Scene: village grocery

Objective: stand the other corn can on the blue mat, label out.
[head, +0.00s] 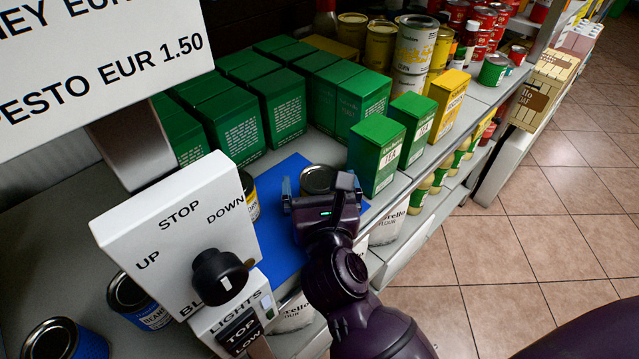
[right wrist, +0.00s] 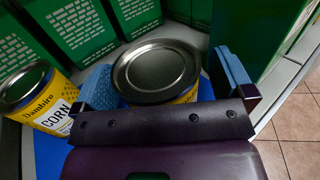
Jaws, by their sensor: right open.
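A can (head: 318,179) with a silver lid stands upright on the blue mat (head: 272,228), between the open fingers of my right gripper (head: 322,190). In the right wrist view this can (right wrist: 156,70) shows its lid and a sliver of yellow side; its label front is hidden. The blue finger pads of the right gripper (right wrist: 168,82) are on either side of it, with no clear grip. A second can, the yellow corn can (right wrist: 42,98), is left of it with "CORN" readable; in the head view this corn can (head: 249,196) is partly hidden behind a white box. My left gripper is out of view.
Green boxes (head: 276,100) stand close behind the mat, and a green tea box (head: 376,152) is just right of the gripper. The white switch box (head: 178,226) blocks the left side. Blue-labelled cans (head: 138,302) stand at lower left. The tiled aisle (head: 520,240) is clear.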

